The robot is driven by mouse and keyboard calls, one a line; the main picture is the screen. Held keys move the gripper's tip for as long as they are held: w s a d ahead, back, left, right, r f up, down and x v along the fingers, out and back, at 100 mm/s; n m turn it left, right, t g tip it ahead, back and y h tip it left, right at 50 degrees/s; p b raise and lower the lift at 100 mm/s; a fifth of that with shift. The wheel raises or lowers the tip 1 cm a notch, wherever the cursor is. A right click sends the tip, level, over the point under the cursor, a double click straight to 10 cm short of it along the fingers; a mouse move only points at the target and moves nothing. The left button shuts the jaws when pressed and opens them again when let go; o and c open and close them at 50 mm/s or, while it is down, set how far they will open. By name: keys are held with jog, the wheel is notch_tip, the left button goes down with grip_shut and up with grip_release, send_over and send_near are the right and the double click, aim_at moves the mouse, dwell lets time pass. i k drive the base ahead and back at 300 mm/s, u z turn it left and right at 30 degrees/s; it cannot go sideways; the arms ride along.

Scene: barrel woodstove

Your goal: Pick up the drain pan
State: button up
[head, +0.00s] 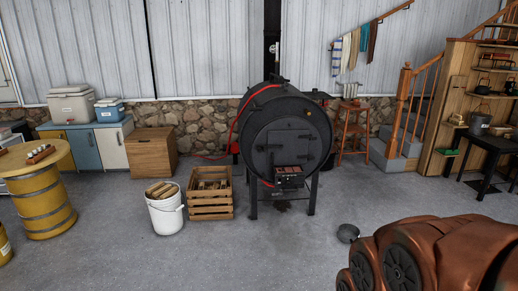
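Nothing appears to hold the pan. My gripper's fingers do not show in the head view.
The black barrel woodstove (262,135) stands on legs at the centre. Left of it are a wooden crate (210,213) and a white bucket (163,222), both holding wood. A dark table (490,143) stands at right. The front floor is mostly clear.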

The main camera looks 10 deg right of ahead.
aim_at(347, 233)
jog(key=z, duration=0.15)
jog(key=i, duration=1.7)
jog(key=z, duration=0.55)
jog(key=i, duration=2.05)
jog(key=z, duration=0.4)
